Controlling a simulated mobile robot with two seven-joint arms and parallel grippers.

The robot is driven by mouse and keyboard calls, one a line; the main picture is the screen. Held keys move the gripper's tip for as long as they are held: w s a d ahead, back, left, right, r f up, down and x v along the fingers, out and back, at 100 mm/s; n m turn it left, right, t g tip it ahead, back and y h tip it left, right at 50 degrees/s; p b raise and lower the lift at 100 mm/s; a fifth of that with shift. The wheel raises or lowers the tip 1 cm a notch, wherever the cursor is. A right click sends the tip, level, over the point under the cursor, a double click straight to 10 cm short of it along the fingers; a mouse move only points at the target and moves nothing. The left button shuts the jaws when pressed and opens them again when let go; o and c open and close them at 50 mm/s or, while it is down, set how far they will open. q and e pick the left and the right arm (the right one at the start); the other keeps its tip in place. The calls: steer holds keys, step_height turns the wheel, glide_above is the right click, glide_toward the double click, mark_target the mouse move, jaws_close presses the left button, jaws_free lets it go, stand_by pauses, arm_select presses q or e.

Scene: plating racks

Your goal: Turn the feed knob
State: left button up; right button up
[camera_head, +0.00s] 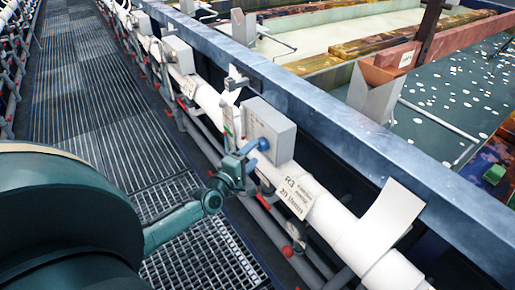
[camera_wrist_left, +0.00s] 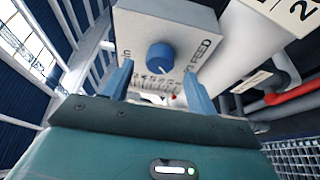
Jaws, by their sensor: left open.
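The feed knob (camera_wrist_left: 160,58) is a round blue knob with a white pointer line on the face of a light grey box (camera_wrist_left: 137,25) lettered "FEED". In the left wrist view it shows between and beyond the two blue fingers of my left gripper (camera_wrist_left: 157,82), which is open. No finger visibly touches the knob. In the head view my left gripper (camera_head: 246,154) is at the grey box (camera_head: 271,130) on the white pipe. There a blue part shows against the box face; I cannot tell knob from fingertip. My right gripper is not in view.
A white pipe (camera_head: 324,213) with labels and smaller red-marked pipes runs along a blue tank wall (camera_head: 335,125). Other grey boxes (camera_head: 178,54) sit farther along it. Open tanks with liquid lie to the right. A grated walkway (camera_head: 85,90) is clear on the left.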

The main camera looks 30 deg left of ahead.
mark_target(259, 147)
arm_select(q)
steer(key=shift+w, duration=1.8)
steer(key=shift+c, duration=0.4)
steer(key=c, duration=0.9)
